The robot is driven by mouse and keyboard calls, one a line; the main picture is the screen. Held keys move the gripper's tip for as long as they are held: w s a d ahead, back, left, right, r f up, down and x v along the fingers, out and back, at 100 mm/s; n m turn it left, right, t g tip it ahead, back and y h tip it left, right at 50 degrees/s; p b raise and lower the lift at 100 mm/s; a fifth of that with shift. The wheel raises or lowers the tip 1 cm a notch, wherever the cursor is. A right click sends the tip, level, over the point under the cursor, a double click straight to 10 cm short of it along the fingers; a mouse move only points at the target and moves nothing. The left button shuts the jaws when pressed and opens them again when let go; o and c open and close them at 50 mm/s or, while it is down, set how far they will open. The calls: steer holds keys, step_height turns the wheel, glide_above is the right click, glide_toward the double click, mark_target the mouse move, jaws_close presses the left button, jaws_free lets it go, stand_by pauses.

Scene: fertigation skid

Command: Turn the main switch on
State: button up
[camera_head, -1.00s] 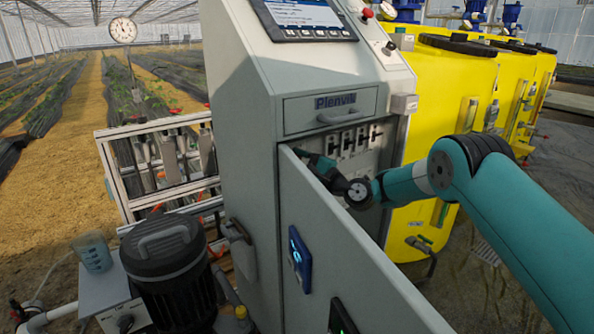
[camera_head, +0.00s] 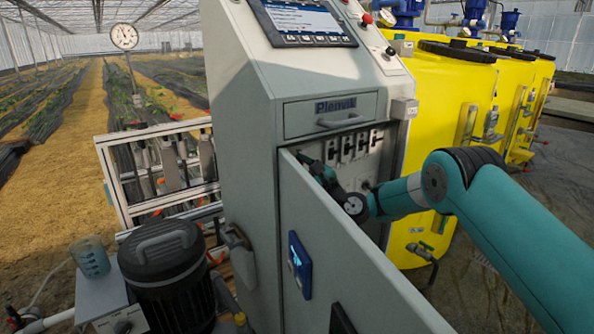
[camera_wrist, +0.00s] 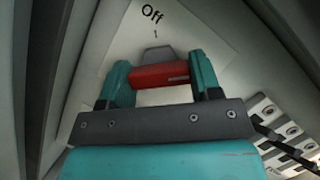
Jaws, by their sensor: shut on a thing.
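The main switch shows in the wrist view as a red handle (camera_wrist: 160,75) on a pale panel, with a grey part just behind it. The word "Off" (camera_wrist: 152,13) and a small tick are printed above it. My gripper (camera_wrist: 160,70) has its two teal fingers on either side of the red handle, shut on it. In the head view my gripper (camera_head: 318,168) reaches behind the open cabinet door (camera_head: 340,250) into the grey cabinet (camera_head: 240,130). The switch is hidden there by the door and my wrist.
The open door's edge stands close to my wrist. Yellow tanks (camera_head: 450,100) stand to the right, a black motor (camera_head: 168,270) at lower left.

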steer(key=shift+d, duration=0.1)
steer(key=o, duration=0.9)
steer(key=shift+o, duration=0.2)
steer(key=b+v, duration=1.7)
steer(key=b, duration=0.5)
steer(key=shift+s+d+f, duration=0.1)
steer(key=shift+d, duration=0.05)
